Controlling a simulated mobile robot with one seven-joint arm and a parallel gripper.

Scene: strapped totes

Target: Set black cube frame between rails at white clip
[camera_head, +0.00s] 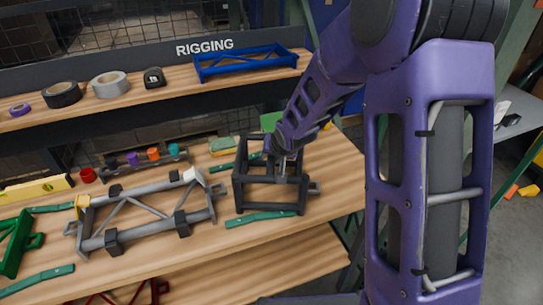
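The black cube frame (237,190) stands upright on the wooden bench, right of the grey rail frame. The grey rail frame (140,233) lies on the bench with two long rails joined by diagonal braces. The white clip (194,177) sits at the right end of its far rail, and a yellow clip (82,202) sits at the left end. My gripper (283,172) reaches down from the upper right into the top of the cube frame. Its fingertips are small and partly hidden by the frame's bars, so I cannot tell if they grip it.
Green strips (261,218) lie in front of and behind the cube frame. A green frame (18,243) stands at the left, near a yellow level (35,189). A rack with coloured caps (153,154) lies behind the rails. A shelf above holds tape rolls (110,84) and a blue frame (245,64).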

